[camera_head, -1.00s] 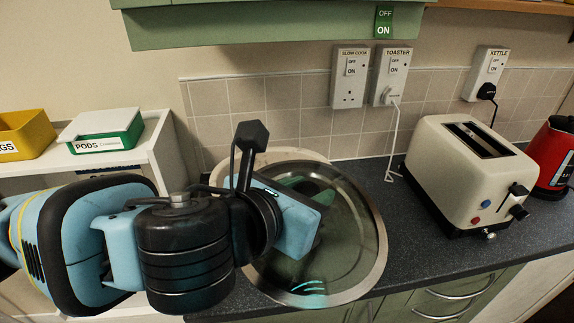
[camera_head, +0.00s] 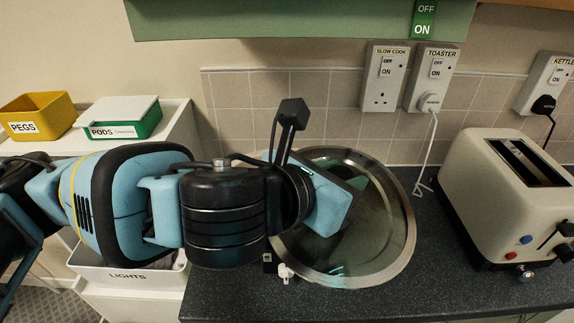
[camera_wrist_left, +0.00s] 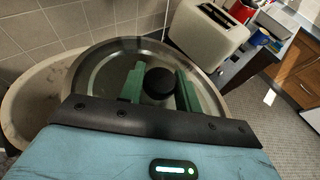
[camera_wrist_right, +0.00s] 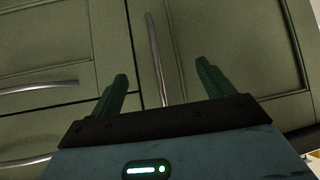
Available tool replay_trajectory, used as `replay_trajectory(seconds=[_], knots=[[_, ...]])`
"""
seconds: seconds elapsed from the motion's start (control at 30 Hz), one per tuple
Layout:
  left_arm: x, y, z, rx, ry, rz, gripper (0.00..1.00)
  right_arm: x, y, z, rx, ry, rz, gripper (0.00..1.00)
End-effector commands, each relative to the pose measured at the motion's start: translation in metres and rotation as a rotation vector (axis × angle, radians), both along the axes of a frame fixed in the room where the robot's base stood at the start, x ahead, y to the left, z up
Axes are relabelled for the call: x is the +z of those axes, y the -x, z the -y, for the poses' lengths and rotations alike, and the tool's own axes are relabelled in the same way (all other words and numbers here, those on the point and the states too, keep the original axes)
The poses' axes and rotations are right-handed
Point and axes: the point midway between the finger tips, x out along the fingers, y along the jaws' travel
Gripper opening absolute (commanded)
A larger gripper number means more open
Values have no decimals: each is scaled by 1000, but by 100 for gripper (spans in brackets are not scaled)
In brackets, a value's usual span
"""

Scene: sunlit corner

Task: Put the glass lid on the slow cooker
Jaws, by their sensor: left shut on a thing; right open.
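The glass lid (camera_head: 388,245), a round clear pane with a metal rim, is held over the dark worktop in the head view. My left gripper (camera_wrist_left: 160,83) is shut on its black knob (camera_wrist_left: 158,84), with one green finger on each side. The lid's rim (camera_wrist_left: 88,80) also shows in the left wrist view. Below and left of it there shows a pale, round, stone-coloured thing, probably the slow cooker (camera_wrist_left: 32,100), partly covered by the lid; the gap between them is unclear. My right gripper (camera_wrist_right: 162,72) is open and empty before green cupboard fronts.
A cream toaster (camera_head: 495,205) stands right of the lid. Wall sockets labelled slow cook (camera_head: 384,77), toaster (camera_head: 433,78) and kettle (camera_head: 545,85) are behind. A white shelf at left holds a yellow pegs box (camera_head: 38,116) and a pods box (camera_head: 122,118). The front worktop (camera_head: 330,305) is clear.

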Motion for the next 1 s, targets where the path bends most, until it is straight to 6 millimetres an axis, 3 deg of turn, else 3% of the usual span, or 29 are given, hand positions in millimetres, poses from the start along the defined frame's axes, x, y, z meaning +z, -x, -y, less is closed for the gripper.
replay_trajectory(seconds=[0.4,0.6,1.0], knots=[[-8,-83,-50,9,2,1,0,-1,1,0,-1,0,-3,80],[-11,-113,-68,4,2,1,0,-2,2,0,0,0,-5,80],[-18,-124,-74,1,2,1,0,-2,1,0,0,0,-5,80]])
